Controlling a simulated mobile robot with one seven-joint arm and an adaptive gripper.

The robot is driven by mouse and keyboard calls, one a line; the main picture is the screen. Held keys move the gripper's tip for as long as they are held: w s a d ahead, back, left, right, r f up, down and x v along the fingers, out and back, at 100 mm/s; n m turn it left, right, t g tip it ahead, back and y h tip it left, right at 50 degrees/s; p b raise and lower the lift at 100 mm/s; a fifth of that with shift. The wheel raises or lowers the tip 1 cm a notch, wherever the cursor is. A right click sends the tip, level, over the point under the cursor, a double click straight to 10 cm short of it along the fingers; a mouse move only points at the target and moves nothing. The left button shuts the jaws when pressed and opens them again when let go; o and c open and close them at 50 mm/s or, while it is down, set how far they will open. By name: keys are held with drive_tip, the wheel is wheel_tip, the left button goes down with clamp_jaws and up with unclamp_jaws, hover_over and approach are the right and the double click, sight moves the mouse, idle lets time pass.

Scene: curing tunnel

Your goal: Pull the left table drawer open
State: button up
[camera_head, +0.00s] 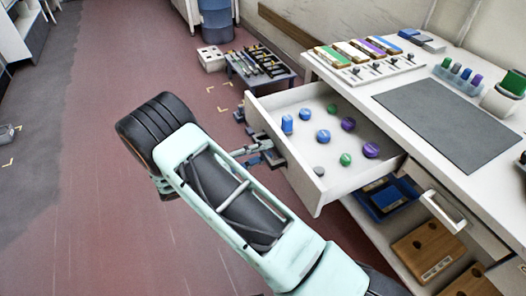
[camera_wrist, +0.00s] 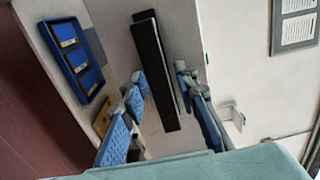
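The left table drawer (camera_head: 318,193) is pulled out from the white table, its inside open to view. It holds several blue, purple and green round pieces and a grey one. My gripper (camera_head: 268,151) is at the drawer's front face, partly hidden by my arm in the head view. The handle is mostly hidden in the head view.
A second drawer with a white handle (camera_head: 443,211) is to the right. Below are a blue tray (camera_head: 383,213) and wooden blocks (camera_head: 425,246). A low rack (camera_head: 260,66) and a white box (camera_head: 211,58) stand behind the drawer.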

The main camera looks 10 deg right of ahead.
drive_tip(key=shift+o, duration=0.2)
drive_tip(key=shift+a, duration=0.1)
drive_tip(key=v, duration=1.1)
drive_tip(key=shift+s+a, duration=0.15)
drive_tip(key=shift+a, duration=0.25)
